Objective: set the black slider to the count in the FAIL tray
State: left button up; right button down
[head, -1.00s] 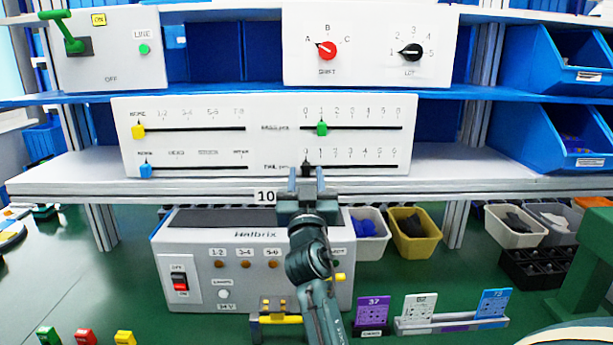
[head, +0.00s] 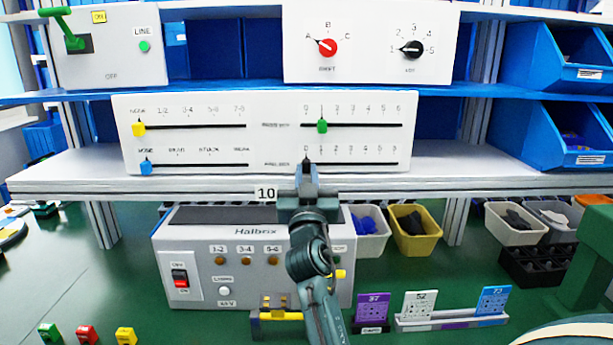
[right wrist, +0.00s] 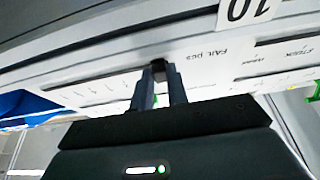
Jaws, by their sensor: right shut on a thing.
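The black slider (head: 306,161) is at the left end of the lower right slot on the white slider panel (head: 262,180), by the mark 0. My right gripper (head: 307,170) is in front of it, shut on the slider. The right wrist view shows both fingertips (right wrist: 159,72) closed around the dark knob, next to the upside-down label "FAIL pcs". In the head view the fingers partly cover the knob. I cannot make out which container is the FAIL tray. My left gripper is not in view.
The green slider (head: 322,126) sits at 1 just above. Yellow (head: 139,129) and blue (head: 146,167) sliders are at the left. The shelf's front edge (head: 200,191) runs below the panel. A white bin (head: 370,236) and a yellow bin (head: 414,232) stand under the shelf.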

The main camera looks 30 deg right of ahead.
jog(key=s+d, duration=0.1)
jog(key=s+d+p, duration=0.1)
jog(key=d, duration=0.1)
jog(key=s+d+p, duration=0.1)
jog(key=d, duration=0.1)
jog(key=shift+r, duration=0.15)
jog(key=shift+s+d, duration=0.15)
jog(key=shift+d, duration=0.05)
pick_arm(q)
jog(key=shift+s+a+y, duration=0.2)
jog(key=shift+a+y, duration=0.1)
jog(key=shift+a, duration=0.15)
pick_arm(e)
jog(key=c, duration=1.4)
grip_release()
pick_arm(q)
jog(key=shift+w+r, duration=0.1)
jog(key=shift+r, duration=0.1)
pick_arm(e)
jog(key=shift+o, duration=0.2)
jog(key=shift+a+f, duration=0.1)
jog(key=shift+f, duration=0.2)
